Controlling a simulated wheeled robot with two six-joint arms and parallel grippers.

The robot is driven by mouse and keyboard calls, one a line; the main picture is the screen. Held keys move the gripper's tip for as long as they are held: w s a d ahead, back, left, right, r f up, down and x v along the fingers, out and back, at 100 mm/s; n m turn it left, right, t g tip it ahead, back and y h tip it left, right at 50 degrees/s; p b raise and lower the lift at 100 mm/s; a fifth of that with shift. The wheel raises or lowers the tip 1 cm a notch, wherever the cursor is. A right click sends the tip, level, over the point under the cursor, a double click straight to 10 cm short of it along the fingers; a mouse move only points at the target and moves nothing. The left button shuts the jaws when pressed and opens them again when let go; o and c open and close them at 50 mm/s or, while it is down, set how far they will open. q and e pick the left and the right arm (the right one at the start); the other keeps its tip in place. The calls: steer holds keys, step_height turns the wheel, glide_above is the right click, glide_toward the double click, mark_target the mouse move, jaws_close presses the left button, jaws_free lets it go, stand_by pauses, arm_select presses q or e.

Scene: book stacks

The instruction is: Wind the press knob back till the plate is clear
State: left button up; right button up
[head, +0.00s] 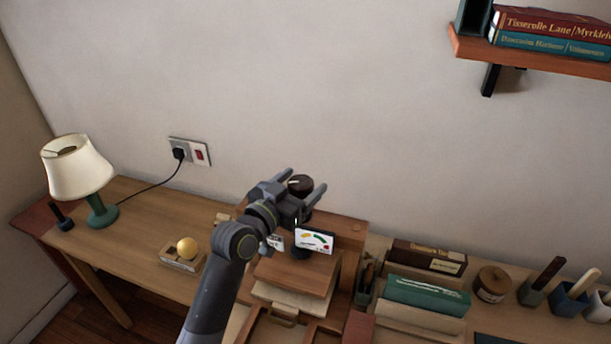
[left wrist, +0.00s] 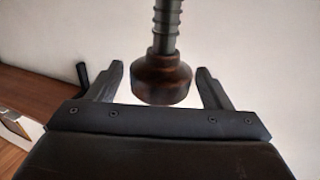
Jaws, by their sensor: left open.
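The dark brown press knob (head: 300,184) shows between the fingers of my left gripper (head: 305,180). In the left wrist view the round knob (left wrist: 162,80) is on a ridged screw (left wrist: 166,28), between the two open fingertips (left wrist: 160,69), with a gap on each side. My left gripper is open and holds nothing. The wooden press plate (head: 295,275) is below my gripper, above a pale stack (head: 292,300); I cannot tell whether they touch. A small gauge (head: 315,239) with a coloured arc stands at the press. My left arm hides part of the press. My right gripper is not in view.
A lamp (head: 78,170) and a yellow ball on a small block (head: 182,262) are at the left. Books (head: 428,293), a round jar (head: 492,284) and several cups are at the right. A shelf (head: 535,53) juts from the wall, upper right. Desk space left of the press is mostly clear.

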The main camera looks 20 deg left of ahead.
arm_select(q)
steer(key=shift+x, duration=1)
steer(key=shift+c, duration=0.4)
steer(key=c, duration=0.9)
steer(key=shift+r+n+y+p, duration=0.2)
steer(key=shift+n+y+p, duration=0.3)
steer(key=shift+p, duration=0.5)
steer(key=shift+t+y+p, duration=0.3)
steer(key=shift+y+p, duration=0.2)
steer(key=shift+p, duration=0.15)
steer(key=shift+a+f+n+y, duration=0.1)
steer(key=shift+f+n+y, duration=0.1)
steer(key=shift+n+y, duration=0.15)
steer(key=o, duration=1)
